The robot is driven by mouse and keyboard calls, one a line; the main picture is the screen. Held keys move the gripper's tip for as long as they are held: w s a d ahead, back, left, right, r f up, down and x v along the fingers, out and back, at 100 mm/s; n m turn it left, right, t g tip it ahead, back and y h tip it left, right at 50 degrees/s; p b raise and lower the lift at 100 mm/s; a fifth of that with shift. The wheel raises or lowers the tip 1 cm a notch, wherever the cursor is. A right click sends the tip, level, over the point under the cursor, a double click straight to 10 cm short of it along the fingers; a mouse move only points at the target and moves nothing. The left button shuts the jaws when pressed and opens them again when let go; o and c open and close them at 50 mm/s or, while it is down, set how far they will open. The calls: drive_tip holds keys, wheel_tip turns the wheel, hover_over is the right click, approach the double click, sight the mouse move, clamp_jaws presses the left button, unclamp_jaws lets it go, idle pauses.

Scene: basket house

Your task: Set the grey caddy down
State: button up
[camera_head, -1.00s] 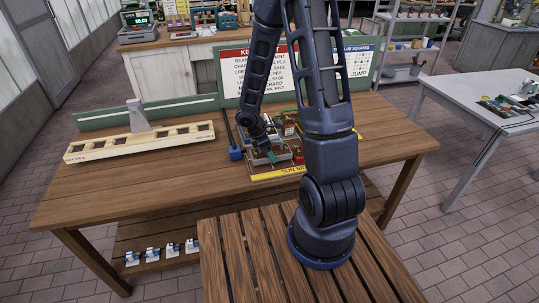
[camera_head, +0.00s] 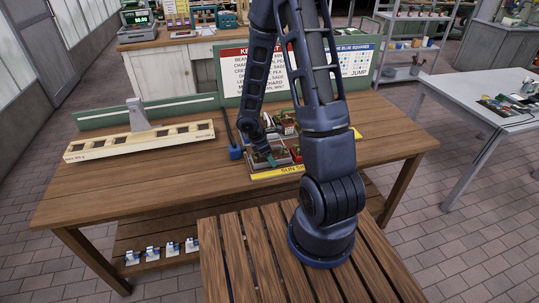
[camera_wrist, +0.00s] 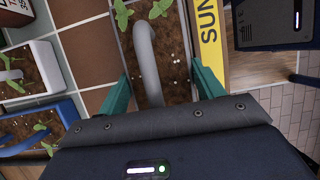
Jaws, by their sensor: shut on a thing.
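The grey caddy shows in the wrist view by its curved grey handle (camera_wrist: 148,62), with brown soil and green seedlings inside. My gripper (camera_wrist: 162,88) has its two teal fingers at either side of the caddy, shut on it. In the head view my gripper (camera_head: 271,160) is low over the tiled board, beside the yellow strip with "SUN" lettering (camera_head: 280,171). The caddy sits at or just above the board; I cannot tell whether it touches. My arm hides part of the board in the head view.
In the wrist view a white-walled planter (camera_wrist: 44,52) and a blue caddy (camera_wrist: 62,108) stand left of the held caddy. A long wooden rack (camera_head: 140,142) with square openings lies on the table's left. The table front (camera_head: 150,190) is clear.

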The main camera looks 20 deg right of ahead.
drive_tip(key=o, duration=1.3)
drive_tip(key=shift+c, duration=0.2)
drive_tip(key=shift+r, duration=0.6)
drive_tip(key=v, duration=1.1)
drive_tip(key=s+d+r+m+t+y, duration=0.1)
drive_tip(key=s+d+r+m, duration=0.2)
drive_tip(key=s+r+m, duration=0.2)
drive_tip(key=s+d+r+m+t+y, duration=0.2)
drive_tip(key=s+r+m, duration=0.4)
drive_tip(key=r, duration=0.6)
drive_tip(key=s+d+r+m+t+y, duration=0.1)
drive_tip(key=s+d+r+m, duration=0.3)
drive_tip(key=r+m, duration=0.3)
drive_tip(key=shift+s+r+t+y, duration=0.3)
drive_tip(key=shift+s+r, duration=0.5)
drive_tip(key=shift+r, duration=0.25)
